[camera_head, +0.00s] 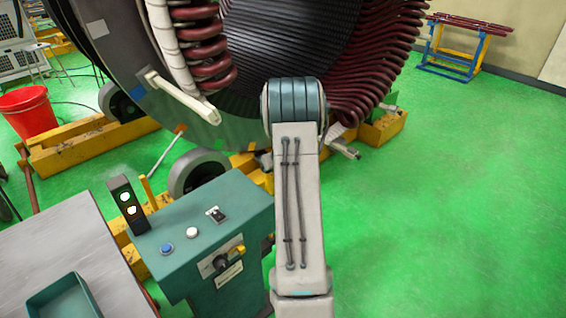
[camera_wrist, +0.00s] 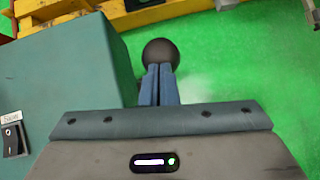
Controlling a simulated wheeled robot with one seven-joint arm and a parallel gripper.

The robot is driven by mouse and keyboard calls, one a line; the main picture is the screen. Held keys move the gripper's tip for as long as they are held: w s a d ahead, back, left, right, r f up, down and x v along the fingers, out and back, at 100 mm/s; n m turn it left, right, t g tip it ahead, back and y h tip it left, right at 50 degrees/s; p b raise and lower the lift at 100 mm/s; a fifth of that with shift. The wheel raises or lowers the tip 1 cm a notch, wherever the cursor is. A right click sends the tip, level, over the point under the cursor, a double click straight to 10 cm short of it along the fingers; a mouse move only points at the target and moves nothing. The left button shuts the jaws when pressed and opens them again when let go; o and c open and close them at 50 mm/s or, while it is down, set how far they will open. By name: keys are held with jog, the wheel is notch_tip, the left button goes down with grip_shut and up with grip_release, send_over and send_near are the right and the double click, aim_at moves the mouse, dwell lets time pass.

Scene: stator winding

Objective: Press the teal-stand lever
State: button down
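The teal stand (camera_head: 205,226) is left of my arm in the head view. It also fills the left of the wrist view (camera_wrist: 75,75). A dark round lever knob (camera_wrist: 160,52) shows beside the stand's right edge in the wrist view; its shaft is hidden. My gripper (camera_wrist: 157,70) has its two blue fingers together, with their tips overlapping the knob's near edge in the picture. I cannot tell whether they touch it. In the head view, the gripper and the lever are not visible.
The stand carries a blue button (camera_head: 166,248), a white button (camera_head: 192,232), a switch (camera_head: 216,214) and a signal light (camera_head: 128,203). A grey table with a teal tray (camera_head: 68,298) is at left. The large stator (camera_head: 300,50) is behind. Green floor at right is clear.

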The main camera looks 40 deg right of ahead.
jog(key=s+f+v, duration=0.1)
jog(key=v, duration=1.2)
jog(key=shift+a, duration=0.1)
